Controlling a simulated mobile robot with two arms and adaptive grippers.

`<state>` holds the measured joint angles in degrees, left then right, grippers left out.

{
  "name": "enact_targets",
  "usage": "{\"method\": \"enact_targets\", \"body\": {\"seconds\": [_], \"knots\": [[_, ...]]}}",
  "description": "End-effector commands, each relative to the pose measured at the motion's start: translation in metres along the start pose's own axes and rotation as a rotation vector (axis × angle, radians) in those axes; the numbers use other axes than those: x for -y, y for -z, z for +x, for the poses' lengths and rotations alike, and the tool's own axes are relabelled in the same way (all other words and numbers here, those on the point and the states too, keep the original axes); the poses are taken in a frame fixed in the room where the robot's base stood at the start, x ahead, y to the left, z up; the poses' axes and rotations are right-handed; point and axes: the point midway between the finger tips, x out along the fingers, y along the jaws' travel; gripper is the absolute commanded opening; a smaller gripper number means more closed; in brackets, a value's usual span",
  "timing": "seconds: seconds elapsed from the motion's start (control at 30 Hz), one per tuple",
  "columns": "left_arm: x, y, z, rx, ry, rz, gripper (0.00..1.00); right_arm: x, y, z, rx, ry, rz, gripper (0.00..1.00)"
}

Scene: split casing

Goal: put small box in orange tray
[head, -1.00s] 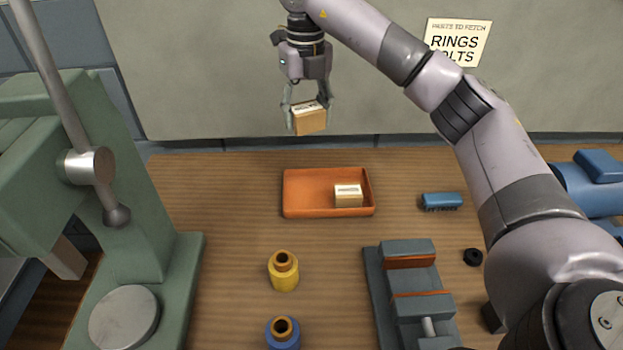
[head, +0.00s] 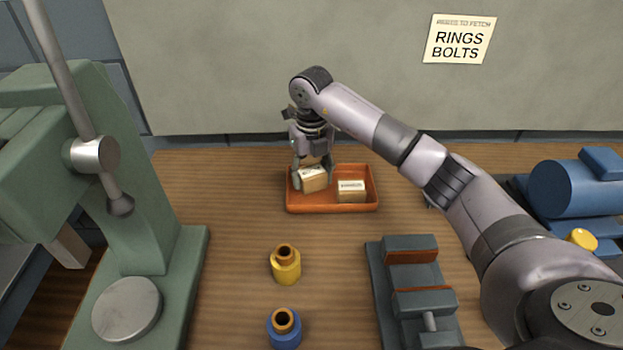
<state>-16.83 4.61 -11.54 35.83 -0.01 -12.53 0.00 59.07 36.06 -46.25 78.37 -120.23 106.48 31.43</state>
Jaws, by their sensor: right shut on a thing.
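My right gripper (head: 312,184) is shut on a small tan cardboard box (head: 314,180) with a white label. The gripper and box are low over the left part of the orange tray (head: 330,208); I cannot tell whether the box touches the tray floor. A second small box (head: 351,193) with a white label sits in the tray's right part, beside the held one. My left gripper does not show.
A green press (head: 150,230) stands at the left. A yellow bushing (head: 286,266) and a blue one (head: 284,330) stand in front of the tray. A grey vise (head: 415,290) is at front right, and a blue machine (head: 570,190) at far right.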

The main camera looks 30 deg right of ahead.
Motion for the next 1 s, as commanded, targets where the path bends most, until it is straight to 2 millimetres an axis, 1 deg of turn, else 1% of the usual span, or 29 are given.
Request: {"method": "enact_targets", "body": {"seconds": [0.03,0.13,0.47,0.5,0.8,1.0], "knots": [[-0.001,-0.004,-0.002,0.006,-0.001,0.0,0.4,0.0,0.001,0.008,-0.002,0.0,0.001,0.15],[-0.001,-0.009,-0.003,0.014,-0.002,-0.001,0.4,0.0,0.0,0.018,-0.001,-0.001,0.001,0.15],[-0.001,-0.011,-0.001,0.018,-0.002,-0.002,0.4,0.0,0.0,0.022,0.001,-0.001,0.0,0.15],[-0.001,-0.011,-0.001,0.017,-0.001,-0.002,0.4,0.0,0.0,0.022,0.001,0.0,0.0,0.53],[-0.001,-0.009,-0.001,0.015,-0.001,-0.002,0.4,0.0,0.0,0.021,0.0,0.0,0.0,0.71],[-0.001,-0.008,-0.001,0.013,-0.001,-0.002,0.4,0.0,0.0,0.021,0.0,0.0,0.0,0.71]]}}
